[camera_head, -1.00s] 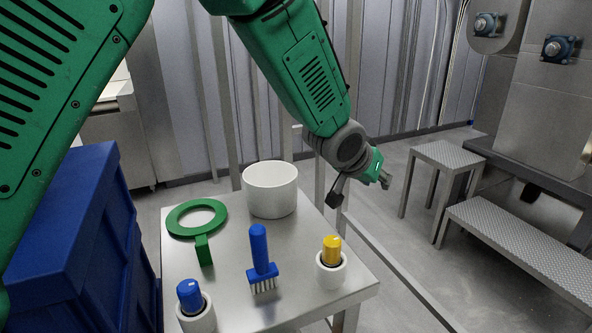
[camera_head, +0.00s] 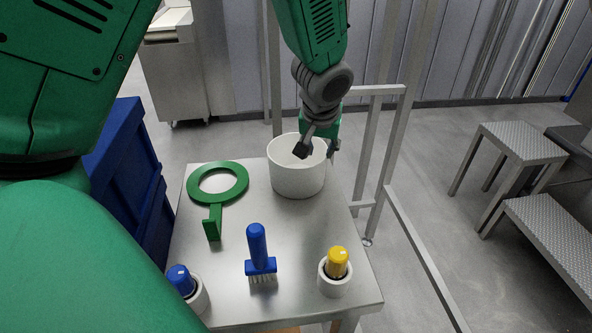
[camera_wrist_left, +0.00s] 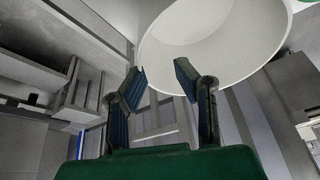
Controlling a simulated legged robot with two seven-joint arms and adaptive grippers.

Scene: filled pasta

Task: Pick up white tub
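The white tub (camera_head: 296,180) stands upright and open at the back of the metal table. My left gripper (camera_head: 318,151) is at the tub's right rim, pointing down. In the head view one finger overlaps the tub's opening and the other is just right of the rim. The left wrist view shows both fingers (camera_wrist_left: 159,72) spread apart with nothing between them that they grip. The tub (camera_wrist_left: 215,40) fills the top of that view, with its rim close to the right-hand finger. I cannot tell whether they touch. My right gripper is not in view.
On the metal table (camera_head: 225,270) are a green ring with a handle (camera_head: 240,187), a blue brush (camera_head: 258,248), a yellow-topped piece in a white holder (camera_head: 335,283) and a blue-topped one (camera_head: 184,283). Blue crates (camera_head: 125,160) stand left. A metal frame (camera_head: 385,150) rises behind right.

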